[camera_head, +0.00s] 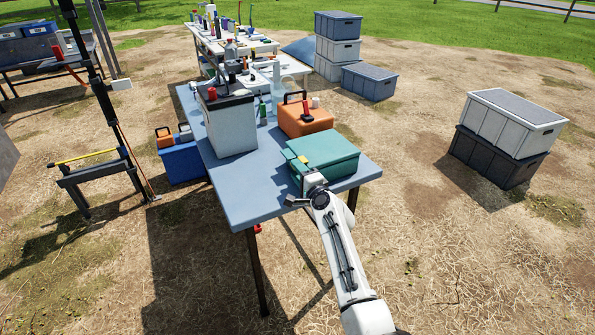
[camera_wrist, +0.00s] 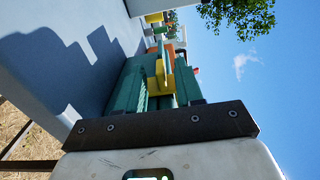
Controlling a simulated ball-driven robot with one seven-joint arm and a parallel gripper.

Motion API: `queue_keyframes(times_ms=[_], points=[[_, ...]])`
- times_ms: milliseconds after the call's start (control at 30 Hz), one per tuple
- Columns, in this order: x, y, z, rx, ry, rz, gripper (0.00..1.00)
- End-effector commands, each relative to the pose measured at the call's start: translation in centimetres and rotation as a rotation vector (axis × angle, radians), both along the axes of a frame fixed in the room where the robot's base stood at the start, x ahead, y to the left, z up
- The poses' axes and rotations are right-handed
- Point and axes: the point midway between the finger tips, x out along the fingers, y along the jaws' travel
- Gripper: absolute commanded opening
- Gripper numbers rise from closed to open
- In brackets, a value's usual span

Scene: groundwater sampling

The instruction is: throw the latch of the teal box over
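The teal box (camera_head: 328,150) stands shut on the blue-grey table, at its near right end. A small yellow part (camera_head: 303,159), probably the latch, shows on its left end. In the wrist view the teal box (camera_wrist: 128,82) lies straight ahead, tilted in the picture, with the yellow latch (camera_wrist: 161,76) near the middle. My gripper (camera_head: 298,184) is close to the box's near left corner. In the wrist view its dark mounting bar crosses the bottom. The fingers are hard to tell from the box, so contact and finger opening are unclear.
An orange case (camera_head: 304,120) stands just behind the teal box, and a white cooler (camera_head: 230,125) to the left. The near left part of the table (camera_head: 247,195) is bare. Crates (camera_head: 508,125) stand on the ground at the right.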

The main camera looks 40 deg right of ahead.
Motion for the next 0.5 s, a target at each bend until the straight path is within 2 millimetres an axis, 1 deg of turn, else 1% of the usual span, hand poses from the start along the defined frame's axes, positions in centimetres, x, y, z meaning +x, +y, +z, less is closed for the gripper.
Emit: queue_keyframes(times_ms=[167,400,500], points=[[-2.5,0.7,0.1,-0.001,0.002,0.001,0.36],[-6.6,1.9,0.0,0.0,0.002,0.0,0.36],[-8.0,2.2,0.0,0.0,0.003,0.0,0.36]])
